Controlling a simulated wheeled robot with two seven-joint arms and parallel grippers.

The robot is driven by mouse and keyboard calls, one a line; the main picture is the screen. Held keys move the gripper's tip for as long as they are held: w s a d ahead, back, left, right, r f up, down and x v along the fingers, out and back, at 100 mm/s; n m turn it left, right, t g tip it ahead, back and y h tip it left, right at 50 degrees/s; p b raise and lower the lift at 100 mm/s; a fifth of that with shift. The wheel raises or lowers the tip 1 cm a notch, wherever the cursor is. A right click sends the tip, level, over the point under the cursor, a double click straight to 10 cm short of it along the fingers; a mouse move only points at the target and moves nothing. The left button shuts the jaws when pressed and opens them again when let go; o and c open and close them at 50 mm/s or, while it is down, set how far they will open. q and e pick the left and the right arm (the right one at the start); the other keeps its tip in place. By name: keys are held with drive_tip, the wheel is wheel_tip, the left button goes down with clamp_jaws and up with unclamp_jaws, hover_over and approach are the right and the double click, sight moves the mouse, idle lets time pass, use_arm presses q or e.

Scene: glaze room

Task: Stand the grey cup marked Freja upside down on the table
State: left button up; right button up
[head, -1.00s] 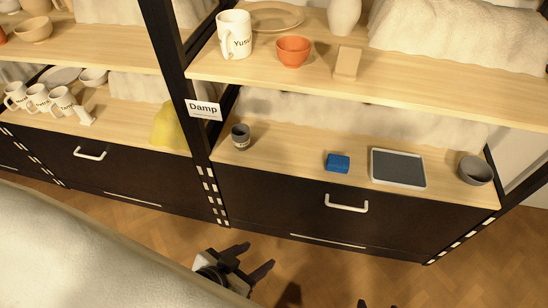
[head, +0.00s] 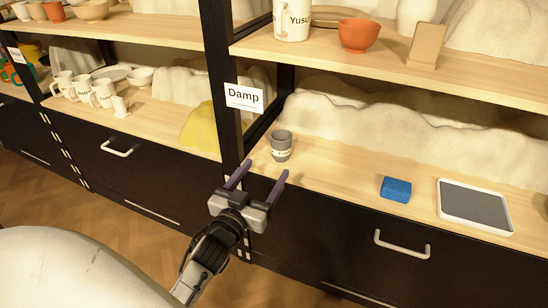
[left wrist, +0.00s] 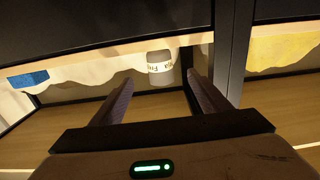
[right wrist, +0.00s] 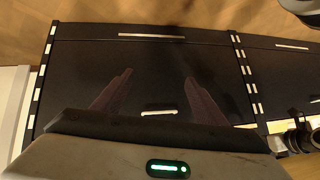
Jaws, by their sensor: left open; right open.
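The grey cup (head: 281,146) stands upright, its dark mouth up, near the front of the shelf board beside the post with the Damp sign. A pale band with lettering runs round it, too small to read fully in the head view. In the left wrist view the cup (left wrist: 160,62) appears inverted by the camera's angle, and its band shows letters starting "Fre". My left gripper (head: 264,169) is open and empty, just in front of and below the cup, fingers pointing toward it, not touching. My right gripper (right wrist: 158,78) is open and empty before a dark drawer front.
A blue block (head: 396,189) and a grey-topped tray (head: 475,206) lie right of the cup. The dark post (head: 222,90) with the Damp sign (head: 244,97) is close on the left. An upper shelf (head: 330,58) overhangs, holding a white mug (head: 292,20) and an orange bowl (head: 358,36).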

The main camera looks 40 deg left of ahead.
sight(277, 153)
use_arm(q)
drive_tip(key=b+x, duration=0.2)
drive_tip(key=x, duration=0.7)
drive_tip(key=shift+w, duration=0.1)
drive_tip(key=shift+x, duration=1)
use_arm(e)
drive_tip(key=shift+a+f+n+g+y, duration=0.3)
drive_tip(key=shift+a+f+n+g, duration=0.25)
drive_tip(key=shift+a+f, duration=0.3)
use_arm(q)
drive_tip(key=shift+c, duration=0.6)
use_arm(e)
drive_tip(key=shift+d, duration=0.1)
